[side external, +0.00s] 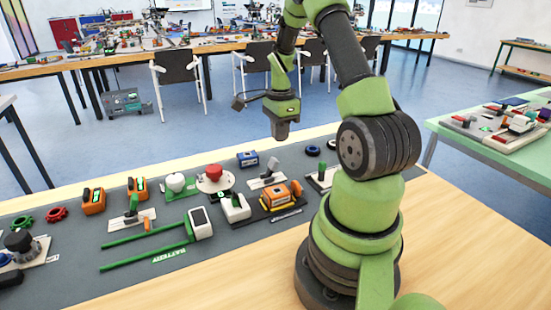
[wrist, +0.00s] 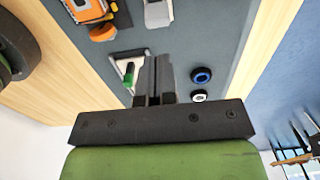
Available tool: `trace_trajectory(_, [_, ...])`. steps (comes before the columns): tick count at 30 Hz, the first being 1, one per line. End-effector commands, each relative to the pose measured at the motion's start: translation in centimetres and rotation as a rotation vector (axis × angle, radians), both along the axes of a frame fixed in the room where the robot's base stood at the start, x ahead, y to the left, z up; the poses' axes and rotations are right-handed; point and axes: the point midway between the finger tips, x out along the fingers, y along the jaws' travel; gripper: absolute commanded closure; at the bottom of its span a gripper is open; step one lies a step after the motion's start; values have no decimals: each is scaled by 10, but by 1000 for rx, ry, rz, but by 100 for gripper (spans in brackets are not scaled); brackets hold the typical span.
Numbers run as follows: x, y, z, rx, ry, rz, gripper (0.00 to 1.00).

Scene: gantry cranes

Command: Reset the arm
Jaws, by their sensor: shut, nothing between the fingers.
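My gripper (side external: 282,131) hangs from the green and dark arm, pointing down, raised above the far side of the grey mat (side external: 85,285). In the wrist view the gripper (wrist: 153,68) has its two dark fingers close together with nothing held between them. Below it in that view, a light plate with a green-handled lever (wrist: 129,72) sits beside the fingers, partly covered by them. A blue ring (wrist: 201,75) and a dark ring with a pale centre (wrist: 199,96) lie to the right of the fingers. Nothing touches the gripper.
On the mat stand a red button (side external: 214,172), a blue box (side external: 247,158), an orange device (side external: 279,196), a white device (side external: 201,222) and orange blocks (side external: 94,201). Bare wood (side external: 470,245) lies at right. Chairs (side external: 178,75) stand beyond the table.

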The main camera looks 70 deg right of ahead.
Motion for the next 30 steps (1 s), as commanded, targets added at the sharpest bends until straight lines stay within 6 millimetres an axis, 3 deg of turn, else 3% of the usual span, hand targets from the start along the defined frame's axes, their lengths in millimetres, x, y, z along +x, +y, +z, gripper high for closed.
trace_trajectory(12, [1,1,1,-1,-1,5,100])
trace_trajectory(17, [16,18,29,-34,-40,137,100])
trace_trajectory(20, [31,49,65,-77,-91,332,100])
trace_trajectory(24, [41,106,116,-150,-180,670,100])
trace_trajectory(30, [22,189,169,-264,-316,1150,100])
